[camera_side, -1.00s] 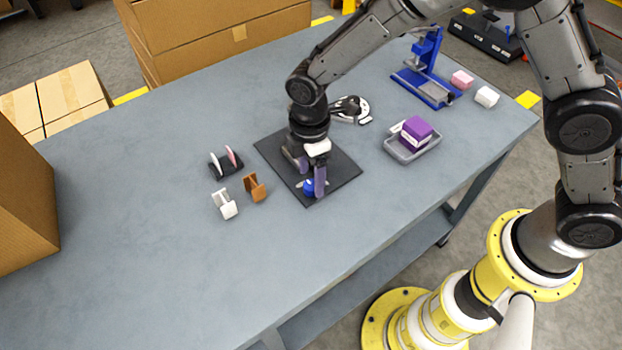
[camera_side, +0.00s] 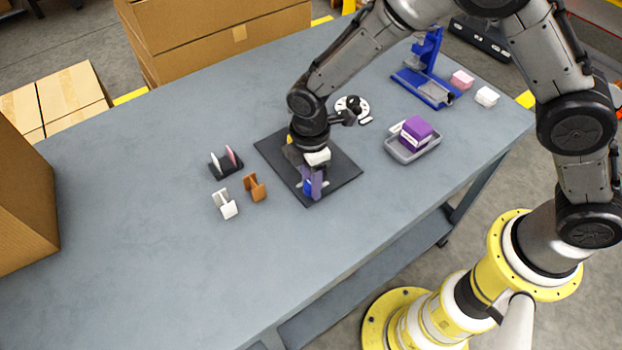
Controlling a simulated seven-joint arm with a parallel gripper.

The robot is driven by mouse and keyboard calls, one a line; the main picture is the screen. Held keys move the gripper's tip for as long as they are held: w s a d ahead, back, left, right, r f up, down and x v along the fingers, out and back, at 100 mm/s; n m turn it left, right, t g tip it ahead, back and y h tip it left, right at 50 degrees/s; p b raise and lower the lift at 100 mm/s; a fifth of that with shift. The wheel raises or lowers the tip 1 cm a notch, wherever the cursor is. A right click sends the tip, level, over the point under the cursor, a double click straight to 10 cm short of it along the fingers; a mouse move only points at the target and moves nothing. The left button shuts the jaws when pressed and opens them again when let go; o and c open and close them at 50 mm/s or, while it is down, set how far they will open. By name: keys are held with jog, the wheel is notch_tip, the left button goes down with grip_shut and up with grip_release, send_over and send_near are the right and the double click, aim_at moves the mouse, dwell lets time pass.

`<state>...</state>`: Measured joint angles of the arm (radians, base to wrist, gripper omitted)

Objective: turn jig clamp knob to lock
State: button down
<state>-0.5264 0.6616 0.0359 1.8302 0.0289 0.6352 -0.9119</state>
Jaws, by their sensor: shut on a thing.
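The blue jig clamp knob (camera_side: 307,189) sits near the front edge of the dark square mat (camera_side: 342,178) on the table. My gripper (camera_side: 311,184) points down over it, with its purple-grey fingers close together and shut on the knob. The fingers hide much of the knob, so its lock position cannot be read. A small yellow part (camera_side: 289,153) shows behind my wrist; the rest of the jig there is hidden.
Left of the mat are a brown holder (camera_side: 255,187), a white holder (camera_side: 225,204) and a black rack (camera_side: 226,163). Right are a grey tray (camera_side: 413,151) with a purple block (camera_side: 416,131) and a blue stand (camera_side: 428,75). The front left tabletop is clear.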

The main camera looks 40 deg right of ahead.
jog(key=shift+m, duration=0.4)
jog(key=m, duration=0.8)
jog(key=shift+r, duration=0.1)
jog(key=m, duration=0.4)
jog(key=shift+m, duration=0.4)
jog(key=m, duration=0.4)
jog(key=shift+m, duration=0.3)
jog(key=shift+c, duration=2.2)
grip_release()
